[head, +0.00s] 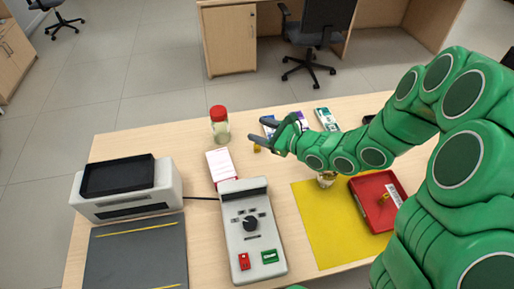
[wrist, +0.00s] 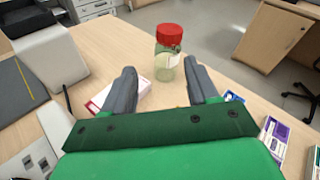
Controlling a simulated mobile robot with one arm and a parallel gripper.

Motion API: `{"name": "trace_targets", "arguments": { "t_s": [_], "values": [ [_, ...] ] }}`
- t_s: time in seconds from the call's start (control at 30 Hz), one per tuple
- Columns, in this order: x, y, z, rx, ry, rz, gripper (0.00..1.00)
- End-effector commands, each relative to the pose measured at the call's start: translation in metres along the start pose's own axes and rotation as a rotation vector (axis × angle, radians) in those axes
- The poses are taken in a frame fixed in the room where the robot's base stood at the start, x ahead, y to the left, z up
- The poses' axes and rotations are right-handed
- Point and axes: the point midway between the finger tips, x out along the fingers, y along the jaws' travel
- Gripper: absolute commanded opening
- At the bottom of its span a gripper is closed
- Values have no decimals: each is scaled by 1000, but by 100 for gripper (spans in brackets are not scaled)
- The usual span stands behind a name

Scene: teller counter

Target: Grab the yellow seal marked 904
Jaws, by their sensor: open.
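A small yellow object (head: 257,149), possibly a seal, stands on the counter just below my gripper (head: 256,131) in the head view. Another small yellow piece (head: 383,198) lies in the red tray (head: 366,216). Both are too small for any number to be read, so I cannot tell which is marked 904. My gripper is open and empty, above the counter. In the wrist view my gripper's two fingers (wrist: 161,74) are spread apart, with a jar beyond them. The gripper body hides the counter directly beneath it there.
The red-lidded glass jar (head: 219,127) stands close left of my fingers; the wrist view shows it too (wrist: 167,66). A white and pink box (head: 221,167), a grey dial device (head: 252,236) and a printer (head: 126,190) are left. A yellow mat (head: 330,232) lies at right.

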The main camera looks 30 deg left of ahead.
Motion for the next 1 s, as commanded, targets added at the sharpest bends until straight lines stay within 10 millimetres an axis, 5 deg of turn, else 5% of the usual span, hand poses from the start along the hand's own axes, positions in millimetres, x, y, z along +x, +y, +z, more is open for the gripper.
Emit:
{"name": "trace_targets", "arguments": {
  "t_s": [0.2,0.4,1.0],
  "values": [
    [21,-5,-71,164,96,-104,59],
    [28,-4,-120,264,171,-174,59],
    [57,-9,-143,292,200,-197,59]
  ]
}}
